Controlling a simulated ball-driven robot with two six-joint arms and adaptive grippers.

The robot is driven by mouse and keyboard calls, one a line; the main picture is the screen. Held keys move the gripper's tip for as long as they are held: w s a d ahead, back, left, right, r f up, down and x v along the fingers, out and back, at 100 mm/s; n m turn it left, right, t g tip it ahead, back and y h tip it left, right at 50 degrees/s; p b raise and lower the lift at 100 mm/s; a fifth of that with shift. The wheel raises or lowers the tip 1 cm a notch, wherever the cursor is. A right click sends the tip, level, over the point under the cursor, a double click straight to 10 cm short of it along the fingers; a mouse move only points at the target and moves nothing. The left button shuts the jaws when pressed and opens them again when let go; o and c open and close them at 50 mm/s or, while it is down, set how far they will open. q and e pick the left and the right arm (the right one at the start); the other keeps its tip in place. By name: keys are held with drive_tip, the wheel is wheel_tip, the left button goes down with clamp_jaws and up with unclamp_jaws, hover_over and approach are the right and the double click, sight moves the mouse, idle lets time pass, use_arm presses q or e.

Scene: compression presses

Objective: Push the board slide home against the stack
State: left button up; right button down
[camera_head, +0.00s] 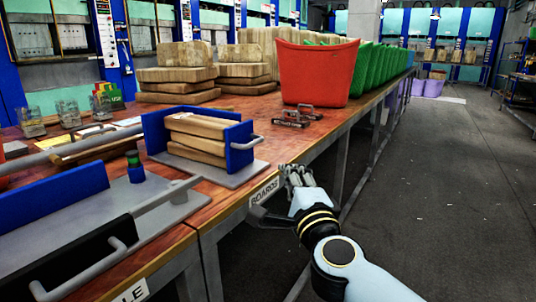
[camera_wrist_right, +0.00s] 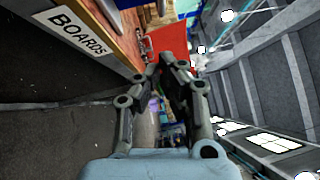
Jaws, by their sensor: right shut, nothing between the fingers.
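The board slide (camera_head: 241,148) is a blue upright plate with a grey loop handle, on a grey base plate (camera_head: 229,179) on the wooden bench. The stack of boards (camera_head: 196,137) lies between it and a blue plate on the left. A gap between slide and stack cannot be judged. My right gripper (camera_head: 290,172) is shut and empty, beyond the bench's front edge, right of the slide and apart from it, near the BOARDS label (camera_head: 264,192). The label shows in the right wrist view (camera_wrist_right: 78,32), with my gripper's fingers (camera_wrist_right: 170,58) in the middle. My left gripper is not in view.
Another press fixture with a blue plate (camera_head: 60,200) and a black front with handles stands at the near left. Small metal clamps (camera_head: 297,116) and a red bin (camera_head: 317,72) are behind. Wooden boards (camera_head: 180,72) pile up further back. The aisle floor (camera_head: 430,180) is clear.

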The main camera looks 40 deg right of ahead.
sight(251, 138)
drive_tip(key=w+r, duration=0.1)
drive_tip(key=w, duration=0.8)
drive_tip(key=shift+d+r, duration=0.3)
drive_tip(key=shift+d, duration=0.15)
drive_tip(key=shift+w, duration=0.15)
drive_tip(key=w, duration=0.1)
drive_tip(key=w+a, duration=0.1)
drive_tip(key=w, duration=0.1)
drive_tip(key=shift+w+a, duration=0.15)
drive_tip(key=shift+a, duration=0.05)
